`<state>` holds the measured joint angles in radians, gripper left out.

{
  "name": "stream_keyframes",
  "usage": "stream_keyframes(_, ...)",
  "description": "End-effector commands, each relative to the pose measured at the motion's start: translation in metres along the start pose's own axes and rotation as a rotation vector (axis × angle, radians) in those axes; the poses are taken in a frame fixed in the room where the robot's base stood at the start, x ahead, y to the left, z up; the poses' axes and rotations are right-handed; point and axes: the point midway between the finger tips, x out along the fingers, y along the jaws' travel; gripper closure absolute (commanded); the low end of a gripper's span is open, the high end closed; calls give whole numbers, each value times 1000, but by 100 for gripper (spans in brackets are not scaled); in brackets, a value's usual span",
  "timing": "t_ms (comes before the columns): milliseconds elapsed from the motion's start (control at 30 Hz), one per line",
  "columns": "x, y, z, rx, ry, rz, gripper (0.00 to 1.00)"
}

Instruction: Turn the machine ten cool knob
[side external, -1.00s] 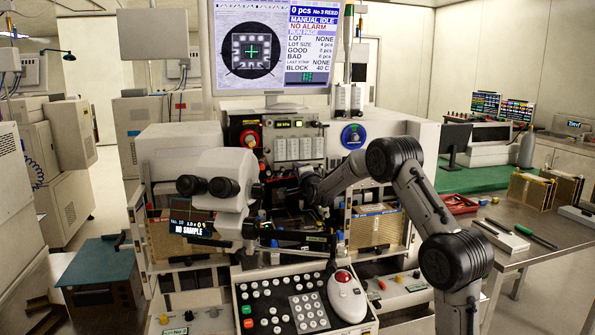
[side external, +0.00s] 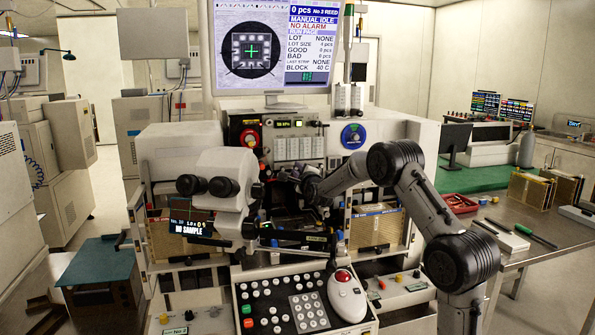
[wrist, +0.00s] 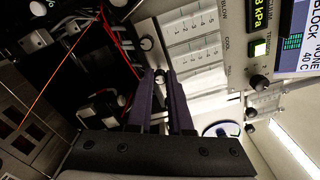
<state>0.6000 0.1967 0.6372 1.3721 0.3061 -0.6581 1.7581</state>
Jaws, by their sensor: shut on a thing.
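The wire bonding machine's front panel (wrist: 190,45) fills the upper middle of the wrist view, with rows of pale switches and a "COOL" label near its right side.
The microscope head (side external: 222,180) stands close on the left of my gripper. A black knob (wrist: 258,82) and a green-lit button (wrist: 260,48) are on the panel to the right. An orange wire (wrist: 65,70) crosses the dark recess on the left. The keypad (side external: 295,300) lies below.

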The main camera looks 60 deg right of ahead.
Motion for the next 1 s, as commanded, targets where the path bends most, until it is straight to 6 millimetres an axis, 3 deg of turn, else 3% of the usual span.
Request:
stream_keyframes(400, 0, 1, 0, 6, 0, 2, 100)
stream_keyframes(433, 0, 1, 0, 6, 0, 2, 78)
stream_keyframes(600, 0, 1, 0, 6, 0, 1, 52)
stream_keyframes(1000, -7, 0, 0, 6, -1, 0, 52)
